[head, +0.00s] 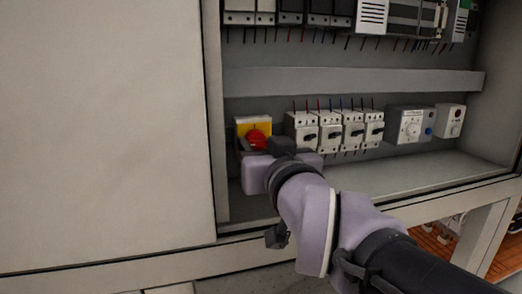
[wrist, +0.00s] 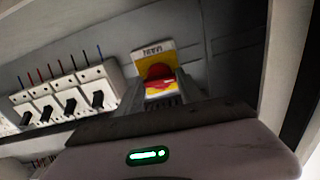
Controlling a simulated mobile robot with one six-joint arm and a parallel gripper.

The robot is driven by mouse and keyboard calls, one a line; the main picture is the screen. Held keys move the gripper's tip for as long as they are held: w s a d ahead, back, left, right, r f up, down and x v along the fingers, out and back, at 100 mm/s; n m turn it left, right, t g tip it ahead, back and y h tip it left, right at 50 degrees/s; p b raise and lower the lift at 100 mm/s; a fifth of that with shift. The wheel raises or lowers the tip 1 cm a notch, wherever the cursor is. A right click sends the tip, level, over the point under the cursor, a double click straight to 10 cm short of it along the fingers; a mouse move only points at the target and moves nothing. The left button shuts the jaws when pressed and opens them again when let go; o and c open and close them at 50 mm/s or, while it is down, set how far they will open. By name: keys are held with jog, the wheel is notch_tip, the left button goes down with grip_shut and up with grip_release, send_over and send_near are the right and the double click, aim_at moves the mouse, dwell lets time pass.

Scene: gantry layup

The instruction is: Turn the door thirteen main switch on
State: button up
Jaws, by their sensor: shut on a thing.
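The main switch (head: 257,139) has a red rotary handle on a yellow plate, at the left end of the lower row in the open cabinet. It also shows in the wrist view (wrist: 158,71), at the upper middle, with the lettered plate above the handle. My gripper (head: 262,148) is right in front of the switch, its grey fingers on either side of the red handle, and is shut on it. The gripper body hides the lower part of the switch. I cannot tell from the handle whether it stands at on or off.
Several white breakers (head: 333,131) with black levers stand close to the right of the switch. A dial unit (head: 410,125) and a small box (head: 450,120) are farther right. A cabinet wall (head: 212,110) rises close on the left. A grey duct (head: 350,80) runs above.

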jog(key=m+b, duration=0.1)
jog(key=b, duration=0.1)
jog(key=m+b, duration=0.2)
jog(key=shift+f, duration=0.25)
jog(key=m+b, duration=0.1)
jog(key=m, duration=0.1)
jog(key=m+b, duration=0.1)
jog(key=m, duration=0.1)
jog(key=shift+r+m, duration=0.2)
jog(key=shift+m, duration=0.1)
jog(key=m, duration=0.5)
jog(key=shift+b, duration=0.35)
jog(key=shift+r+m, duration=0.1)
jog(key=shift+m, duration=2.2)
jog(key=o, duration=1.2)
jog(key=shift+o, duration=0.9)
jog(key=shift+w, duration=0.15)
